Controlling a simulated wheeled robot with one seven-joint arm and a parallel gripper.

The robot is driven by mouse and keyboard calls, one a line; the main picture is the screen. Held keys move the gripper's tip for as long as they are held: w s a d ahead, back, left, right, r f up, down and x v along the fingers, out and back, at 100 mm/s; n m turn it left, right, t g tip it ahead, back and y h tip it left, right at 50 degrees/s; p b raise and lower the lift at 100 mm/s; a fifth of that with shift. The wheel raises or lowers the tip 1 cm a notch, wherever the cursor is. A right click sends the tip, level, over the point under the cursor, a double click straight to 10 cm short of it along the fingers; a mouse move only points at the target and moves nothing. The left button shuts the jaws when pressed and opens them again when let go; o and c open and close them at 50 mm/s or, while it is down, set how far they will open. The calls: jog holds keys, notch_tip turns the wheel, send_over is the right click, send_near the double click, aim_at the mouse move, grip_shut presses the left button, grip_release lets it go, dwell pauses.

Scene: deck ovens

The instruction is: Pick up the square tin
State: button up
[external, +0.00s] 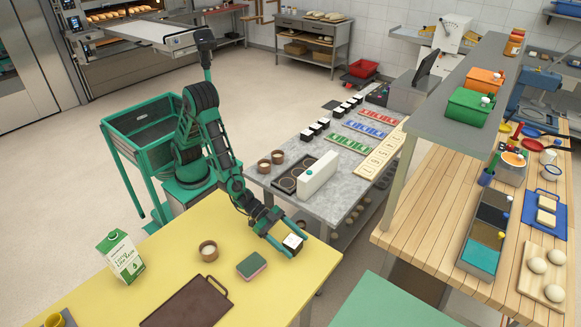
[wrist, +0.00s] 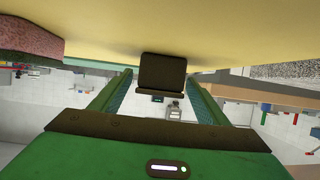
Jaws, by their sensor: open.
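The square tin (external: 293,241), small and dark with a white top, stands on the yellow table near its right edge. My gripper (external: 287,248) reaches low over the table to it, with the fingers around or very near the tin. In the wrist view, which is upside down, a dark block that looks like the tin (wrist: 162,72) is between the fingertips, with a gap on each side. My gripper (wrist: 160,88) is open there, and I see no finger touching the block. How far the fingertips reach along its sides is unclear.
A green-and-pink sponge (external: 251,265), a round brown cup (external: 208,250), a brown board (external: 187,302) and a green-white carton (external: 120,256) are on the yellow table (external: 165,235). Similar dark, white-topped tins (external: 324,122) line the grey counter (external: 280,178) beyond.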

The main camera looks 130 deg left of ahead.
aim_at(300, 248)
jog(key=x, duration=0.4)
jog(key=shift+r, duration=0.1)
jog(key=shift+c, duration=0.4)
jog(key=c, duration=1.2)
